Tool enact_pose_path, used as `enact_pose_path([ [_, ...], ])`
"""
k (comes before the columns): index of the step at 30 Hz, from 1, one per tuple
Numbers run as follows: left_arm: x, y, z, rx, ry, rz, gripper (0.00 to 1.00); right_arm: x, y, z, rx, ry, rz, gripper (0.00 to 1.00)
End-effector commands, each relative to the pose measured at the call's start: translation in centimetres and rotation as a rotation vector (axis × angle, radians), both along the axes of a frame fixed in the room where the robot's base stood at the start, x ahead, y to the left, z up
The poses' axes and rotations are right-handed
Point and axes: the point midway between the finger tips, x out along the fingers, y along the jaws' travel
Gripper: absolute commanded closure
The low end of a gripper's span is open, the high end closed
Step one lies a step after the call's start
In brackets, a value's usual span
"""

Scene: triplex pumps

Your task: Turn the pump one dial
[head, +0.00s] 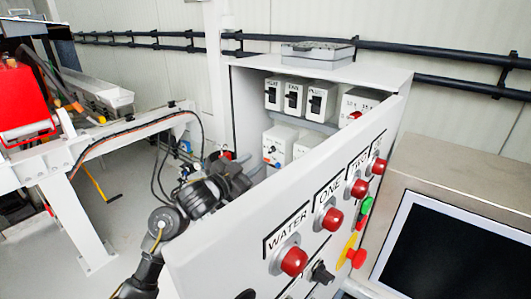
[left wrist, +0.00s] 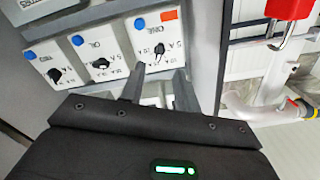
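In the left wrist view, a white box with a black dial (left wrist: 159,48) carries an upside-down label that seems to read "ONE". Blue and orange marks are beside the label. Two similar boxes, with dials (left wrist: 101,63) and (left wrist: 55,75), stand to its left. My left gripper (left wrist: 158,82) is open, its two fingers apart and pointing towards the box with the "ONE"-like label; nothing shows between them. In the head view, my left gripper (head: 240,176) reaches into the open cabinet behind the door, and the door hides part of it. My right gripper is not in view.
The open cabinet door (head: 225,243) stands close to my left arm, with red lamps (head: 294,261) and a black knob (head: 321,273) on its face. White switch boxes (head: 322,101) fill the cabinet's upper row. A dark screen (head: 440,250) is at the right.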

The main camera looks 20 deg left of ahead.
Motion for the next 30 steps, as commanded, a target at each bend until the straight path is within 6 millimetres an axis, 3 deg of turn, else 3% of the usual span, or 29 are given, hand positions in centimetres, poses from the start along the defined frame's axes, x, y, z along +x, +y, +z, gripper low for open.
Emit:
enact_pose_path([
  [6, 3.9, -1.6, 0.4, -0.003, 0.004, 0.000, 0.68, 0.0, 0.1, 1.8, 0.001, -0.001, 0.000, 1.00],
  [12, 6.1, -2.4, 0.2, 0.000, 0.001, 0.000, 0.68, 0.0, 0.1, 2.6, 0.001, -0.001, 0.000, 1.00],
  [24, 6.8, -2.7, 0.0, 0.001, 0.000, 0.000, 0.68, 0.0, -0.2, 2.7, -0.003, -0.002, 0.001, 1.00],
  [30, 6.8, -2.7, 0.0, 0.001, 0.000, 0.000, 0.93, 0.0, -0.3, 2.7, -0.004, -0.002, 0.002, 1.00],
])
